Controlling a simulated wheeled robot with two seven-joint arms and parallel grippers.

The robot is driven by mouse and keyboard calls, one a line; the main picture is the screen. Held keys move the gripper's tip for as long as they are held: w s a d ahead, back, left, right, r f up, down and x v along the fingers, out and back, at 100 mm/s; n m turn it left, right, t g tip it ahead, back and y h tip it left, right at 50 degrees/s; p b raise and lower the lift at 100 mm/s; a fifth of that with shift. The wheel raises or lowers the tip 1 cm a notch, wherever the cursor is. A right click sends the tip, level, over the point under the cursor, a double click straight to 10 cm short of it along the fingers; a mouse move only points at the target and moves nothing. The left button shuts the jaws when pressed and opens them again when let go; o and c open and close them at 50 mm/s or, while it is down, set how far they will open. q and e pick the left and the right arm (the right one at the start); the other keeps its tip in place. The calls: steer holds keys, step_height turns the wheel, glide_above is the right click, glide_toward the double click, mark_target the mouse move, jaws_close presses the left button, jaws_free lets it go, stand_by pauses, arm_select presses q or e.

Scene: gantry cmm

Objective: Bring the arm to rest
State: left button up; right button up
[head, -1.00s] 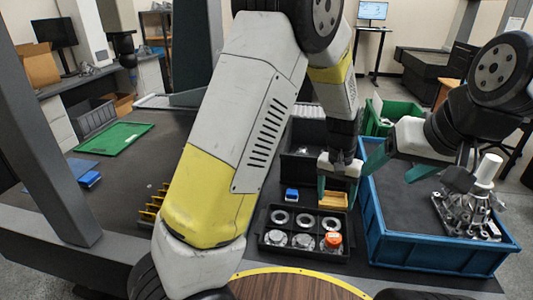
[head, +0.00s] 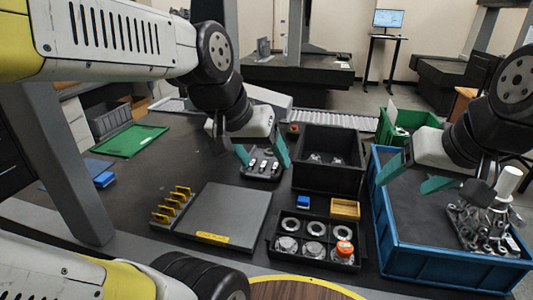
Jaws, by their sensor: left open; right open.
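My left gripper (head: 263,160) reaches in from the left with its teal fingers spread, and nothing is held between them. My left arm spans the upper left of the view. My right gripper (head: 416,180) has its teal fingers apart and empty, over the blue bin (head: 398,243) at the right.
A black compartment tray (head: 316,262) holds several metal rings and discs and an orange-topped part. A black bin (head: 317,180), small blue box (head: 303,202) and yellow tray (head: 345,209) stand behind it. A grey plate (head: 225,213) and yellow rack (head: 172,204) lie left. A grey post (head: 65,170) stands further left.

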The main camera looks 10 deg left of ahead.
arm_select(q)
steer(key=shift+s+a+r+t, duration=0.15)
steer(key=shift+s+a, duration=0.15)
steer(key=shift+s, duration=0.2)
steer(key=shift+s+a+t, duration=0.15)
steer(key=shift+s+a, duration=0.15)
steer(key=shift+s, duration=0.15)
